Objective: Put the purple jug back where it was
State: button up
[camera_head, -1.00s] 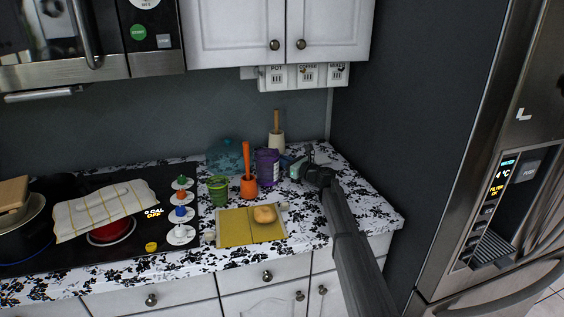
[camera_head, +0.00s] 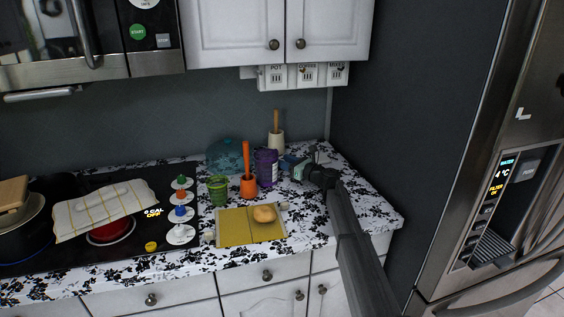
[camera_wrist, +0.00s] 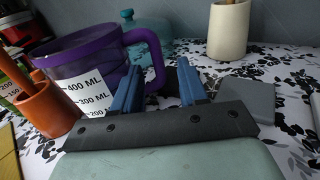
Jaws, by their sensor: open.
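The purple jug (camera_head: 266,168) stands upright on the patterned counter, right of the orange mortar and in front of the blue-green glass pot. My gripper (camera_head: 290,162) is to the right of the jug, low over the counter.
An orange mortar with pestle (camera_head: 248,183) and a green cup (camera_head: 218,190) stand left of the jug. A cream holder (camera_head: 276,143) and a blue-green pot (camera_head: 222,158) are behind. A yellow board (camera_head: 235,228) with a bread roll lies in front.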

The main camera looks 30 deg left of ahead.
jog(key=d, duration=0.3)
jog(key=s+d, duration=0.1)
jog(key=d, duration=0.2)
jog(key=s+d, duration=0.1)
jog(key=d, duration=0.3)
jog(key=shift+s, duration=0.1)
